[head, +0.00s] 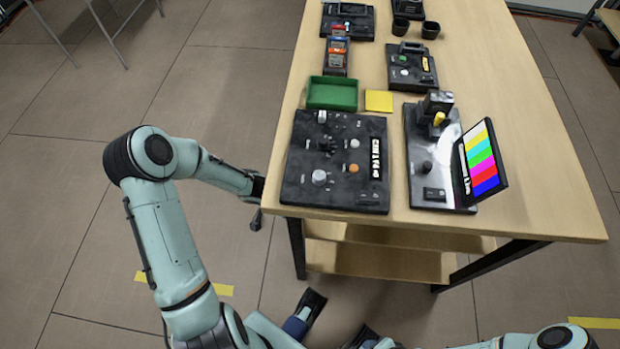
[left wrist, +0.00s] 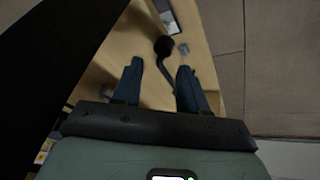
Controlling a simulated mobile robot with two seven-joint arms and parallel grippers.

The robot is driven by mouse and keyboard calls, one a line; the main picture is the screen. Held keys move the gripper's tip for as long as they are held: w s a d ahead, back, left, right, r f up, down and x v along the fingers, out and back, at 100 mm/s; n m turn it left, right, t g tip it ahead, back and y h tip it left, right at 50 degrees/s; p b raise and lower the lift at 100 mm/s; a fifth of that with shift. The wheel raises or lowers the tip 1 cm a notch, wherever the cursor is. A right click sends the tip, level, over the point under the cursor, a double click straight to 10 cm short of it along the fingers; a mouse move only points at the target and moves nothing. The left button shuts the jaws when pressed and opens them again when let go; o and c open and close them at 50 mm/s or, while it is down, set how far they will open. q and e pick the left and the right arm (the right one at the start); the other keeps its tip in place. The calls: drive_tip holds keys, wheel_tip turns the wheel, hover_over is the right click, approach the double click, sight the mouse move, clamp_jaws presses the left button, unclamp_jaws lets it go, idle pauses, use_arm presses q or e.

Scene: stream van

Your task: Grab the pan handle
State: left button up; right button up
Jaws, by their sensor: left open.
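The pan handle (left wrist: 166,72) looks like a dark curved rod with a round black knob at its far end, in the left wrist view. Its lower part runs down between the fingers of my left gripper (left wrist: 158,84). The fingers are spread apart on either side of it, and I see no clear contact. In the head view my left gripper (head: 259,189) is small and partly hidden at the table's left edge. A small dark knob (head: 256,222) shows just below it; I cannot tell whether it is the handle's end.
The wooden table (head: 520,215) carries a black control panel (head: 300,190) close to my left gripper. A console with a colour-bar screen (head: 481,160) stands to its right. A green tray (head: 332,94) and a yellow note (head: 379,100) lie behind.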

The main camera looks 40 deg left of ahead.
use_arm(q)
drive_tip(key=x, duration=0.5)
drive_tip(key=shift+w+a+f+b, duration=0.15)
drive_tip(key=shift+w+f+b, duration=0.05)
drive_tip(key=shift+f+b, duration=0.15)
drive_tip(key=shift+r, duration=0.1)
clamp_jaws()
